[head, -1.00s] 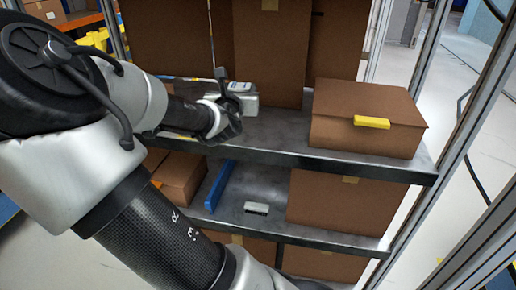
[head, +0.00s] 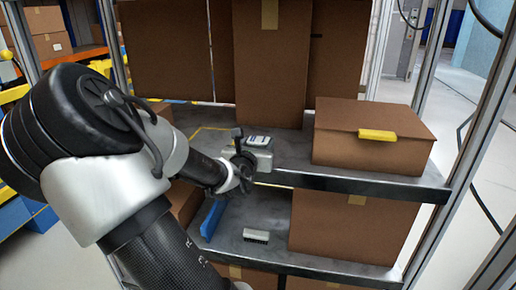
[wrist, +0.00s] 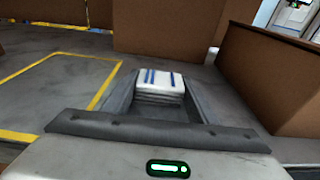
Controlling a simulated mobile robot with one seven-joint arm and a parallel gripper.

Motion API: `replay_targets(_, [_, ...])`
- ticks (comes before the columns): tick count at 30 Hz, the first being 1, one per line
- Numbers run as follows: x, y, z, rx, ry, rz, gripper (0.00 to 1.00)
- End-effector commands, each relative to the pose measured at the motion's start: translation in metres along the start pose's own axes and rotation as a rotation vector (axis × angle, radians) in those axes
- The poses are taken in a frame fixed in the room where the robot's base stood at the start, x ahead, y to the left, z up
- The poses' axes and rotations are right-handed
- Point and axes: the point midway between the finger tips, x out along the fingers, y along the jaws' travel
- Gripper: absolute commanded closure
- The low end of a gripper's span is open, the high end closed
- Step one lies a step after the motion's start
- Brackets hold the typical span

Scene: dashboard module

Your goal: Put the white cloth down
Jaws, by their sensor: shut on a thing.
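The white cloth (wrist: 160,83) is a folded, layered stack with blue stripes on top, seen in the wrist view. My gripper (wrist: 161,94) is shut on it, with a finger along each side. In the head view, the cloth (head: 257,140) shows as a small white and blue patch at the end of my gripper (head: 254,150). Both are over the front part of the upper grey shelf (head: 290,155), left of a cardboard box. I cannot tell whether the cloth's underside touches the shelf.
A cardboard box (head: 350,148) with a yellow tab stands right of my gripper. Tall boxes (head: 270,60) stand behind. A yellow outline (wrist: 75,57) marks bare shelf on the left. The lower shelf holds a blue piece (head: 212,219) and a small grey block (head: 256,236).

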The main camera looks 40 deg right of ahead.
Motion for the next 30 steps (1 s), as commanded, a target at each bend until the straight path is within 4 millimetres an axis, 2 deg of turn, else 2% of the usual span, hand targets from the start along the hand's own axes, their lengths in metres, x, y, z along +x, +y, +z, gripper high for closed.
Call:
replay_targets(10, [0.0,0.0,-0.003,0.0,-0.001,0.001,0.69])
replay_targets(11, [0.0,0.0,-0.002,0.001,-0.001,0.001,0.42])
replay_targets(13, [0.0,0.0,-0.002,0.001,-0.001,0.001,0.31])
replay_targets(14, [0.0,0.0,-0.002,0.001,-0.001,0.001,0.29])
replay_targets(25, [-0.001,0.001,0.003,0.002,-0.001,0.001,0.29])
replay_targets(30, [-0.029,0.003,0.005,-0.003,0.002,0.005,0.29])
